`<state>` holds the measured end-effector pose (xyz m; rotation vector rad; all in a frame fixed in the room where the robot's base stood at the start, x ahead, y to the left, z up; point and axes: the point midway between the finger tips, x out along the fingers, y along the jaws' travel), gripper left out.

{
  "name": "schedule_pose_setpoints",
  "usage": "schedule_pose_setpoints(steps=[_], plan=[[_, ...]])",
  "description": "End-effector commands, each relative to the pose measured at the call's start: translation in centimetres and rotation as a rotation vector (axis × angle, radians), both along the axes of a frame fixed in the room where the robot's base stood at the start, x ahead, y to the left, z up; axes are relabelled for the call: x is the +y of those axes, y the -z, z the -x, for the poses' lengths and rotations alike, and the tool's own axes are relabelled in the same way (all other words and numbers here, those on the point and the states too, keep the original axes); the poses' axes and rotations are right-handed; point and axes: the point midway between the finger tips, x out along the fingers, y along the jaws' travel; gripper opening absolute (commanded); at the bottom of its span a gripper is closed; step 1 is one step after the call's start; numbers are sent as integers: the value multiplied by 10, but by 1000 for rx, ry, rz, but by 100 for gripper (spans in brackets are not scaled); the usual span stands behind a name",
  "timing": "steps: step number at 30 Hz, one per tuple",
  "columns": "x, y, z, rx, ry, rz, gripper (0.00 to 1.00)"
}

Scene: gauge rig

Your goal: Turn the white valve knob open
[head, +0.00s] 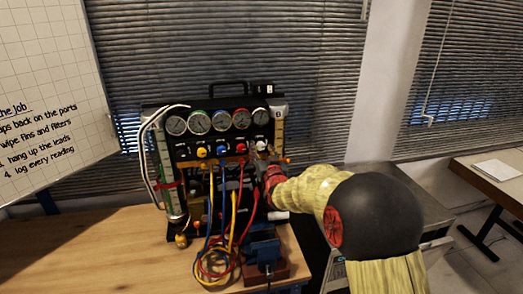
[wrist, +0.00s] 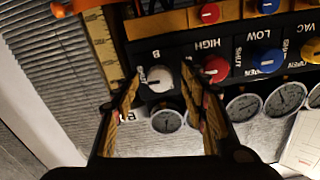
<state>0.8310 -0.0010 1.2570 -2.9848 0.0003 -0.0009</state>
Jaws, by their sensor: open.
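The gauge rig (head: 210,115) stands on the wooden bench in the head view. Its white valve knob (head: 261,145) is the rightmost in the row under the gauges. In the wrist view the rig appears upside down, and the white knob (wrist: 160,78) shows between the fingertips. My gripper (wrist: 161,70) is open, one finger on each side of the knob; I cannot tell whether either touches it. In the head view my gripper (head: 264,165) is at the rig's right side, partly hidden by my own arm.
Red (wrist: 215,68), blue (wrist: 267,61) and yellow (head: 201,152) knobs share the row. Coloured hoses (head: 222,235) hang in front of the rig and coil on the bench (head: 100,245). A blue vise (head: 264,250) stands at its front right. The bench's left is clear.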

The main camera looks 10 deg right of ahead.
Motion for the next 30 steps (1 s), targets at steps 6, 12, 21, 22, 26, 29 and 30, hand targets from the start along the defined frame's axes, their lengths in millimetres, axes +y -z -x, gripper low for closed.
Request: schedule_pose_setpoints(steps=[6, 12, 21, 22, 26, 29, 30], plan=[[0, 0, -9, 0, 0, 0, 44], [0, 0, -9, 1, 0, 0, 44], [0, 1, -9, 1, 0, 0, 27], [0, 1, -9, 1, 0, 0, 25], [0, 1, -9, 1, 0, 0, 18], [0, 1, -9, 1, 0, 0, 12], [0, 1, -9, 1, 0, 0, 10]])
